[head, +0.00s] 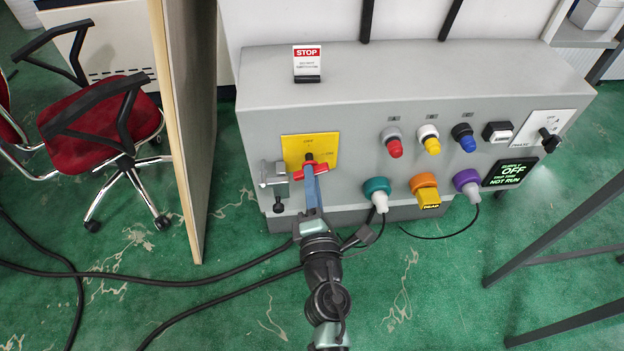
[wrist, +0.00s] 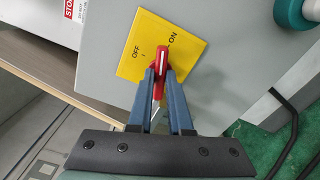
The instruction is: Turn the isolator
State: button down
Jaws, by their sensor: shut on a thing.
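The isolator is a red handle (head: 325,168) on a yellow plate (head: 295,146) at the left of the grey cabinet's front. In the wrist view the red handle (wrist: 161,62) has a white line, and its upper end lies between the OFF and ON labels on the yellow plate (wrist: 143,28). In the head view the handle lies nearly level, slightly tilted. My gripper (head: 310,170) is shut on the handle; in the wrist view its blue fingers (wrist: 160,83) sit on either side of it. The fingers hide part of the handle.
A metal clamp-like fitting (head: 274,180) is close left of the plate. Coloured buttons (head: 432,146) and sockets (head: 424,185) are to the right. A display (head: 509,172) reads SUPPLY OFF, NOT RUN. A STOP sign (head: 307,60) stands on top. Cables (head: 230,267) cross the green floor.

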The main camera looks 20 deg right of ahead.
jog(key=m, duration=0.4)
dwell(0.3)
jog(key=c, duration=0.8)
grip_release()
jog(key=shift+c, duration=0.2)
jog(key=b+v, duration=0.2)
jog(key=v, duration=1.1)
